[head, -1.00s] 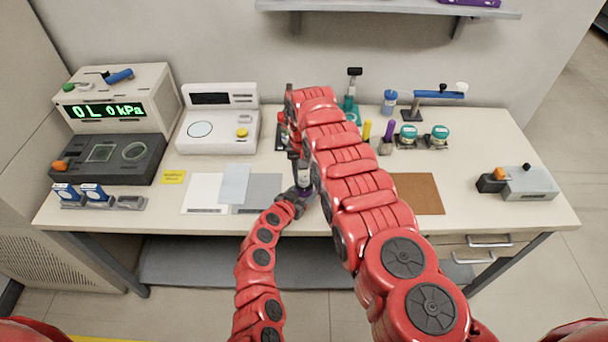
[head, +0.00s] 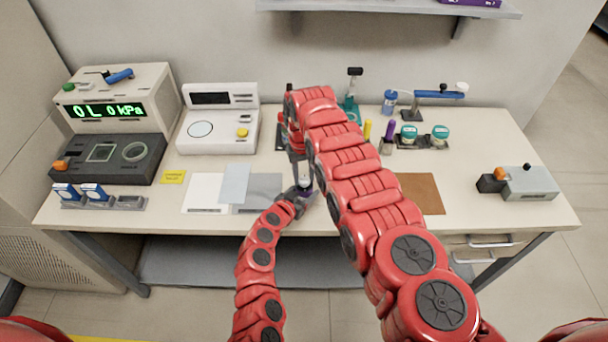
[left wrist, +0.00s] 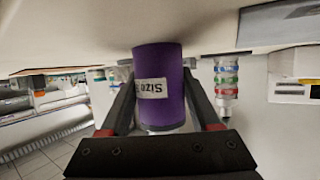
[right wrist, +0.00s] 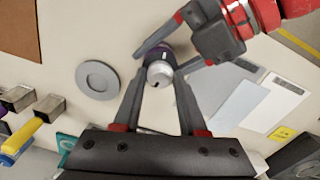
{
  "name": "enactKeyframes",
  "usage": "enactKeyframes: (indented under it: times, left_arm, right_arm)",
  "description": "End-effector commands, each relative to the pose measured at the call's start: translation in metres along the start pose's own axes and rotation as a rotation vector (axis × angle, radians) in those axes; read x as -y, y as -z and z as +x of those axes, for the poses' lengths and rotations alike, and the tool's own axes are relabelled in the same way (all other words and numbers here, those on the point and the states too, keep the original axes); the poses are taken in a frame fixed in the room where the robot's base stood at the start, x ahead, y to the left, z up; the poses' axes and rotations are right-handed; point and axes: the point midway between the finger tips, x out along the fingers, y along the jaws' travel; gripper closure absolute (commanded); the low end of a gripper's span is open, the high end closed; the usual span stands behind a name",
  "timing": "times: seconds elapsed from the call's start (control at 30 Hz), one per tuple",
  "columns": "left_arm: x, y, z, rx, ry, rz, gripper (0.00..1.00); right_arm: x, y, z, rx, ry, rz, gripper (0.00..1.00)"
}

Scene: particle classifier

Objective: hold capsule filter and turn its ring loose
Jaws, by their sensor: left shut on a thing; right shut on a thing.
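The capsule filter is a purple cylinder with a white label; it shows upside down in the left wrist view (left wrist: 160,75). My left gripper (head: 303,193) is shut on its purple body, one finger on each side. In the right wrist view, the filter's silver ring (right wrist: 160,73) faces the camera, above the purple body. My right gripper (right wrist: 160,80) reaches down from above and is shut on the ring. In the head view, the filter (head: 305,183) is small and partly hidden by both grippers. I cannot tell whether the ring is loose.
A grey disc (right wrist: 98,80) lies on the table beside the filter. Light sheets (head: 205,190) lie to the left and a brown mat (head: 418,194) to the right. Teal-lidded jars (head: 439,134) and a purple-handled tool (head: 389,130) stand behind. My right arm covers the table's middle.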

Motion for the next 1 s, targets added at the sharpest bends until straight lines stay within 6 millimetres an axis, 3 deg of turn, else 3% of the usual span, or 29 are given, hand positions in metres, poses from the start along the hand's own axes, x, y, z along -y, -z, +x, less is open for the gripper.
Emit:
enactKeyframes:
  times: [0.13,0.17,0.33,0.7,0.87,1.0]
  left_arm:
    - [0.000,-0.001,0.000,0.001,-0.001,0.000,1.00]
    - [0.000,-0.001,0.000,0.001,-0.001,0.000,1.00]
    - [0.000,-0.001,0.000,0.001,-0.001,0.000,1.00]
    - [0.000,-0.001,0.000,0.002,-0.001,0.000,1.00]
    - [0.000,-0.001,0.000,0.002,-0.001,0.001,1.00]
    - [0.000,-0.002,0.000,0.002,-0.001,0.000,1.00]
  right_arm:
    - [0.000,-0.003,0.004,0.008,0.000,0.000,1.00]
    - [0.000,-0.003,0.004,0.009,0.000,0.000,0.55]
    - [0.001,-0.002,0.003,0.006,0.001,0.000,0.27]
    - [0.000,0.000,-0.004,0.001,0.002,0.002,0.27]
    - [0.000,0.000,-0.021,0.003,0.003,0.001,0.27]
    - [0.000,0.000,-0.050,0.001,-0.001,0.001,0.27]
